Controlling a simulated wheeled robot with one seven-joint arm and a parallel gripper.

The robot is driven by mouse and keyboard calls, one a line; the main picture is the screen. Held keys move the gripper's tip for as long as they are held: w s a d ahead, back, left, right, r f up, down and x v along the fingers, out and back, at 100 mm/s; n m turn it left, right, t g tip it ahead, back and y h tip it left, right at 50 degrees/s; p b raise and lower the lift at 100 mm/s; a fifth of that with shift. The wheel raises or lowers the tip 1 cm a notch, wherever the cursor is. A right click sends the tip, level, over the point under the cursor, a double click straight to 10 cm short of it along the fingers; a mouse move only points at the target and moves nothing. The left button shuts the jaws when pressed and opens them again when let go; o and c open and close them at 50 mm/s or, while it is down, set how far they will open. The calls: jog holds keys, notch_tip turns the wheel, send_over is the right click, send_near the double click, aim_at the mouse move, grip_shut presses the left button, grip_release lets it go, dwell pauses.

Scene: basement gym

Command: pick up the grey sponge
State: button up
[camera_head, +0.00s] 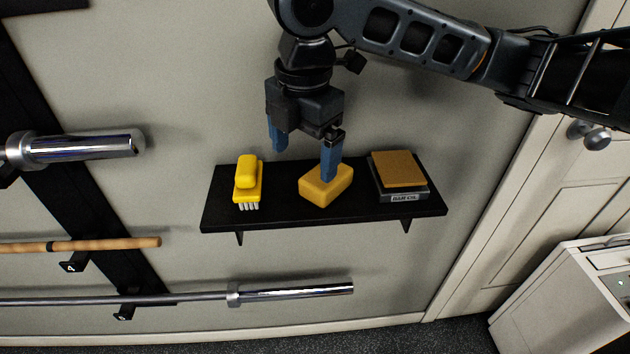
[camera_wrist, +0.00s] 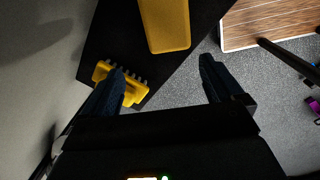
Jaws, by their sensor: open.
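I see no grey sponge in either view. A yellow-orange sponge-like block (camera_head: 322,188) lies in the middle of the black wall shelf (camera_head: 280,214). It also shows at the top of the wrist view (camera_wrist: 165,25). My gripper (camera_head: 303,160) is above the shelf with its blue fingers apart and nothing between them. One finger overlaps the block in the head view; I cannot tell whether it touches. In the wrist view the block lies beyond my open fingertips (camera_wrist: 160,76).
A yellow brush (camera_head: 248,178) with white bristles is at the shelf's left. A grey tin marked BAR OIL (camera_head: 404,195) with a brown-orange slab (camera_head: 397,168) on top is at the right. Racked bars (camera_head: 80,148) are on the left wall. A door (camera_head: 540,160) is at right.

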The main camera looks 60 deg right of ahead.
aim_at(311, 188)
jog(key=s+d, duration=0.1)
jog(key=d+g+h, duration=0.1)
jog(key=shift+s+d, duration=0.35)
jog(key=shift+d, duration=0.05)
jog(key=shift+d+f, duration=0.15)
jog(key=shift+f, duration=0.1)
jog(key=shift+w+d+f, duration=0.1)
jog(key=shift+d+f, duration=0.15)
jog(key=shift+f, duration=0.9)
jog(key=shift+s+d+f, duration=0.1)
jog(key=shift+d+f, duration=0.1)
jog(key=shift+f, duration=1)
jog(key=shift+w+d+f, duration=0.1)
jog(key=shift+d+f, duration=0.15)
jog(key=shift+f, duration=0.9)
jog(key=shift+f, duration=0.15)
jog(key=shift+c, duration=0.2)
jog(key=c, duration=1.1)
